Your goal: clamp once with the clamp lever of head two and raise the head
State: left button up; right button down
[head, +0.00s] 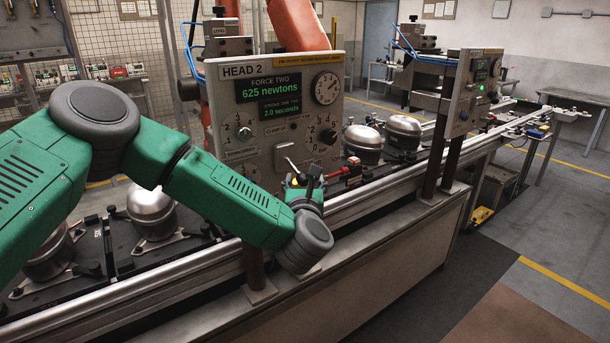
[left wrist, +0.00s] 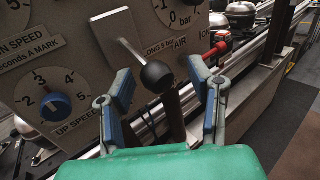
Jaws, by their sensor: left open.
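The head two panel (head: 298,72) faces me, with a display reading "FORCE TWO 625 newtons" and "STROKE TIME TWO 2.0 seconds". Its clamp lever (head: 290,164) comes out of a pale plate on the panel. In the left wrist view the lever is a metal rod ending in a black ball knob (left wrist: 157,76). My left gripper (head: 306,186) is at the lever's end in the head view. In the left wrist view its two blue-padded fingers (left wrist: 165,95) are open, with the knob between them and toward their tips. I cannot tell if either finger touches it. My right gripper is not in view.
A red-handled valve (left wrist: 214,52) is just right of the fingers. A blue up-speed knob (left wrist: 56,106) is on the panel's left. Silver compressors (head: 363,140) stand on pallets behind the rail (head: 370,195). A second head panel (head: 470,92) stands farther right.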

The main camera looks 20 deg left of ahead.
pick_arm(q)
jog(key=shift+w+a, duration=0.45)
jog(key=shift+w, duration=0.15)
jog(key=shift+d, duration=0.1)
grip_shut()
